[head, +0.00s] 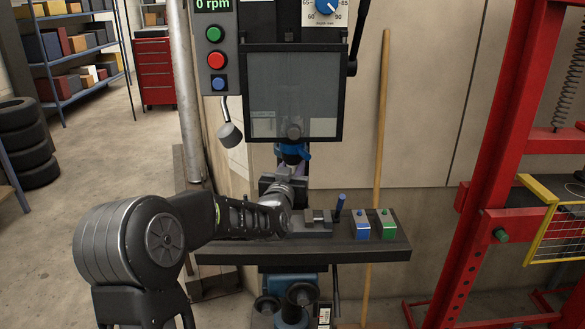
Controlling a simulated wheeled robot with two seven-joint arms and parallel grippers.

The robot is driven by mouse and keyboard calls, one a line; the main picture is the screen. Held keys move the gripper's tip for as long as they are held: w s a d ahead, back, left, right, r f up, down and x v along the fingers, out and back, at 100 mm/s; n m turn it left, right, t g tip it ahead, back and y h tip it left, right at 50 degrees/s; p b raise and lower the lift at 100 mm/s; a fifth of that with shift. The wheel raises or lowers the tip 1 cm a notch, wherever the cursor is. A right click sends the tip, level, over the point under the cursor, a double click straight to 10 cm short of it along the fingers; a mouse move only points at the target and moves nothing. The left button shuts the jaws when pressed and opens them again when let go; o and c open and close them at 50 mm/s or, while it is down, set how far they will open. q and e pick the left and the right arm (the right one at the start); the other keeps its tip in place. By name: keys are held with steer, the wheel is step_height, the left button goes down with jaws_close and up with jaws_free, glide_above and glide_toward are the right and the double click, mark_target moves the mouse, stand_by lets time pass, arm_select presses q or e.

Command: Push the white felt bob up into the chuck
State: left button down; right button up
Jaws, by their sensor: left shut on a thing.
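A drilling machine stands ahead with its clear guard (292,95) down. Behind the guard's lower part is a dark round part of the spindle. The chuck is not clearly visible; a blue part (292,150) shows just below the guard. My left gripper (298,176) is below that blue part, above the machine table (345,247). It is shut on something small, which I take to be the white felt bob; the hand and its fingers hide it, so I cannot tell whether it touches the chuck. My right gripper is not in view.
A grey lamp (230,134) hangs left of the guard. A red press frame (495,150) stands at right; a wooden pole leans behind.

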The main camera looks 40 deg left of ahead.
arm_select(q)
steer(key=shift+r+b, duration=0.7)
steer(key=shift+b, duration=0.2)
stand_by(2.8)
stand_by(0.3)
steer(key=c, duration=1)
jaws_free()
steer(key=shift+a, duration=0.1)
steer(key=shift+w+f, duration=0.1)
